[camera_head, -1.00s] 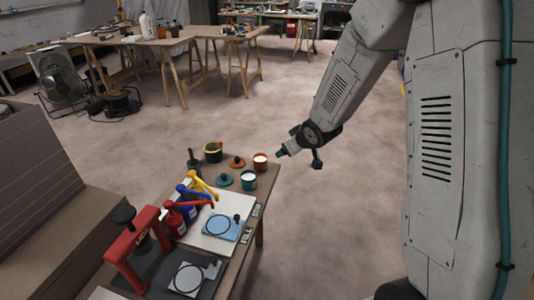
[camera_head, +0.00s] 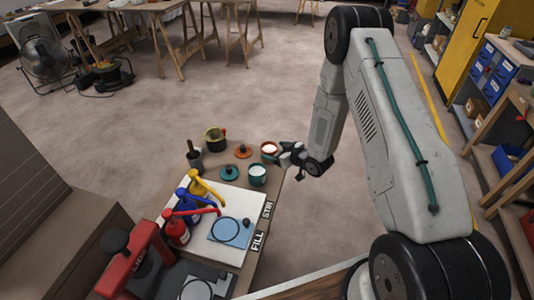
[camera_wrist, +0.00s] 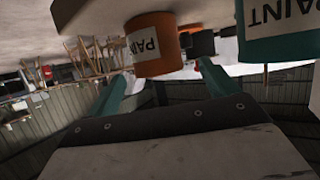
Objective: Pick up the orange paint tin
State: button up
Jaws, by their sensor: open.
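The orange paint tin (camera_head: 269,149) stands upright near the far right corner of the worktable, its top open and pale inside. My gripper (camera_head: 283,154) is just to its right, its tips overlapping the tin's edge in the head view. In the wrist view, which looks upside down, the orange tin (camera_wrist: 152,48) with its "PAINT" label appears between and beyond the two teal fingers of my gripper (camera_wrist: 161,72). The fingers are open, with no clear grip on the tin. Any contact with the tin cannot be told.
A teal paint tin (camera_head: 257,175) stands close by the orange one and shows large in the wrist view (camera_wrist: 275,35). An orange lid (camera_head: 243,152), teal lid (camera_head: 229,173) and dark pot (camera_head: 214,140) sit nearby. Pump bottles and a red press (camera_head: 133,262) occupy the table's nearer part.

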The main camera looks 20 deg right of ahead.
aim_at(264, 147)
jog(key=x, duration=0.5)
jog(key=shift+d+f, duration=0.2)
jog(key=shift+d, duration=0.05)
jog(key=c, duration=1.2)
jog(key=shift+c, duration=0.2)
jog(key=shift+r, duration=0.1)
